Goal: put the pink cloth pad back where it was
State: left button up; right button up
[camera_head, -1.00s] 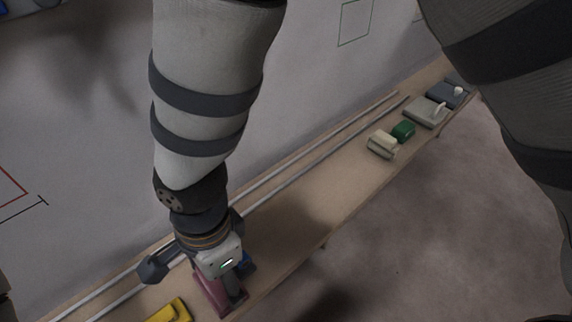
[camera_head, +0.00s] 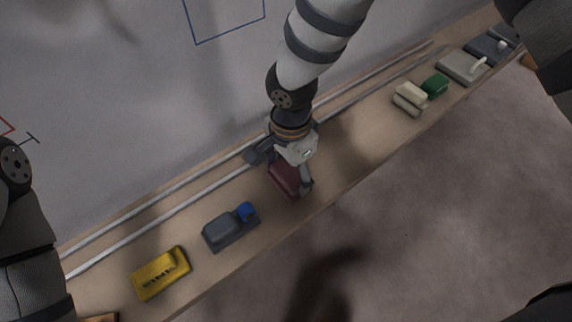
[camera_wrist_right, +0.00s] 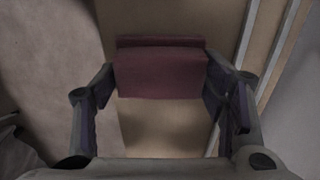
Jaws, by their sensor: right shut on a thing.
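The pink cloth pad (camera_head: 284,181), a dark pinkish-red block, is between the fingers of my right gripper (camera_head: 290,178), over the wooden shelf right of the dark blue-knobbed block. In the right wrist view the pad (camera_wrist_right: 160,74) spans the gap between the two fingers, with the shelf behind it. My right gripper is shut on it. I cannot tell whether the pad touches the shelf or hangs just above it. Part of the pad is hidden by the gripper. My left arm shows at the left edge, but its gripper is out of view.
The long narrow shelf (camera_head: 350,145) has two metal rails at the wall side. A dark grey block with a blue knob (camera_head: 229,228) and a yellow block (camera_head: 160,273) stand to the left. A cream block (camera_head: 409,98), a green block (camera_head: 435,86) and grey trowel-like tools (camera_head: 463,67) stand to the right.

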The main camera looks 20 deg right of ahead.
aim_at(290, 179)
notch_tip(290, 179, down, 3)
jog(key=shift+f, duration=0.2)
pick_arm(q)
jog(key=shift+s+f, duration=0.25)
jog(key=shift+f, duration=0.05)
pick_arm(e)
jog(key=shift+r, duration=0.1)
jog(key=shift+c, duration=0.6)
jog(key=o, duration=1.2)
notch_tip(290, 179, up, 12)
jog(key=shift+r+p, duration=0.1)
jog(key=shift+p, duration=0.8)
pick_arm(q)
jog(key=shift+w+r+t, duration=0.3)
jog(key=shift+w+r, duration=0.8)
jog(key=shift+r, duration=0.1)
